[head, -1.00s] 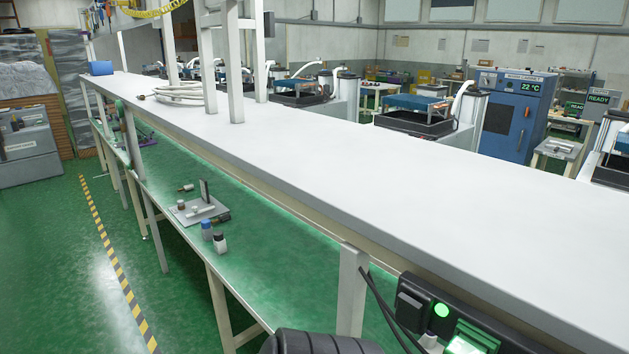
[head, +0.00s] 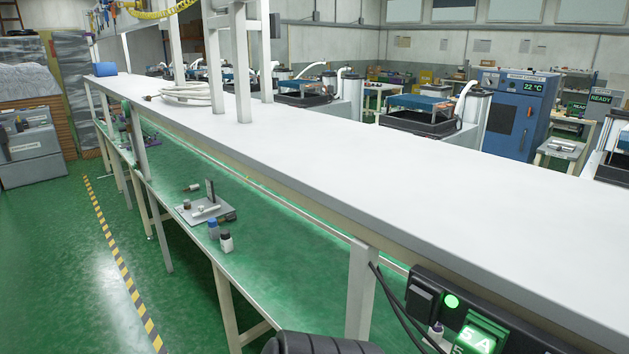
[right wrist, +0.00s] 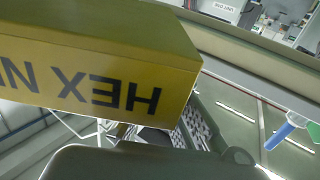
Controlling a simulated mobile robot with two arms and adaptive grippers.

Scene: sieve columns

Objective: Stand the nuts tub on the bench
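In the right wrist view a yellow tub (right wrist: 95,65) with dark letters reading "HEX N…" upside down fills the upper left, very close to the camera and cut off by the frame. This is the nuts tub. Part of my right gripper, dark grey, lies along the bottom edge of that view, right against the tub. Its fingertips are hidden; the tub's closeness fits a grip on it. The tub does not show in the head view. The long bench (head: 330,180) has a pale, mostly bare top. My left gripper is in neither view.
White posts and a coiled pale hose (head: 185,92) stand on the far part of the bench, with a blue roll (head: 103,69) at its far end. A black switch box (head: 455,310) is on the near edge.

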